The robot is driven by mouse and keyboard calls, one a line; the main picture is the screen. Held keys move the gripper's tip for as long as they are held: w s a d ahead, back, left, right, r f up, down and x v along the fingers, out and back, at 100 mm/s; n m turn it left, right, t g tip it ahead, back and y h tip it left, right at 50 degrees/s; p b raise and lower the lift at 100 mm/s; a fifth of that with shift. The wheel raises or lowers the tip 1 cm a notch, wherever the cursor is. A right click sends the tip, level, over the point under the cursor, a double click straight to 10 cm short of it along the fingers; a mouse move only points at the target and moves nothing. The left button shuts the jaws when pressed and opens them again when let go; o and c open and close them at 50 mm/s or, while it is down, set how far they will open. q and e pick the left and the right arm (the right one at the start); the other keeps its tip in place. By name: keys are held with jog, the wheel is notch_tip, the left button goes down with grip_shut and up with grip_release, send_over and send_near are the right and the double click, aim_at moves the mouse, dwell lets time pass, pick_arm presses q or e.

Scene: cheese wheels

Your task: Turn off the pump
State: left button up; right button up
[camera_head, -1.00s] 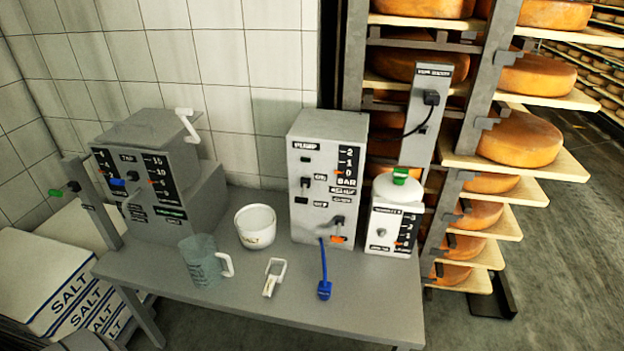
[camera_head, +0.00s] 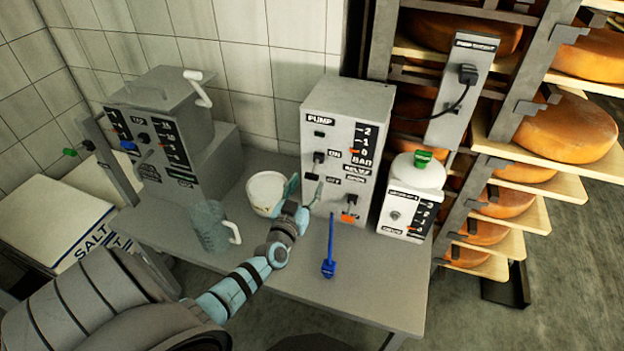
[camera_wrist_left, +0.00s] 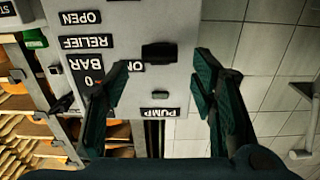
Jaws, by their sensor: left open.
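The pump (camera_head: 346,110) is a grey upright box on the table, with its name at the top. Its black switch (camera_head: 319,158) sits on the front by the ON and OFF labels; I cannot tell which way it is set. My left gripper (camera_head: 304,190) is open and empty in front of the pump's lower left front, below the switch in the picture. The left wrist view shows the pump upside down, with the dark switch (camera_wrist_left: 159,52) between and beyond the two open fingers (camera_wrist_left: 163,92). I see no contact with it. My right gripper is out of view.
A white pot (camera_head: 266,190) and a clear jug (camera_head: 207,228) stand left of the pump. A smaller white unit (camera_head: 408,205) stands right, a grey machine (camera_head: 160,135) left. Cheese racks stand behind at right.

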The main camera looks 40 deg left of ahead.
aim_at(311, 178)
pick_arm(q)
jog(key=x, duration=0.1)
jog(key=b+x, duration=0.1)
jog(key=x, duration=0.3)
jog(key=shift+w+f+b, duration=0.1)
jog(key=shift+f+b, duration=0.2)
jog(key=shift+f, duration=0.1)
jog(key=shift+r, duration=0.3)
jog(key=c, duration=1.2)
jog(key=shift+o, duration=0.2)
jog(key=b, duration=0.2)
jog(key=f+t+b, duration=0.1)
jog(key=b, duration=0.2)
jog(key=shift+w+a+f+t+y, duration=0.1)
jog(key=shift+w+f+t+y, duration=0.1)
jog(key=shift+f+t+y, duration=0.1)
jog(key=shift+r, duration=0.35)
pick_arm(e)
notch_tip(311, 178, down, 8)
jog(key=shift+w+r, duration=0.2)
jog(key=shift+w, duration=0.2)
pick_arm(q)
jog(key=o, duration=1.2)
jog(key=shift+c, duration=0.2)
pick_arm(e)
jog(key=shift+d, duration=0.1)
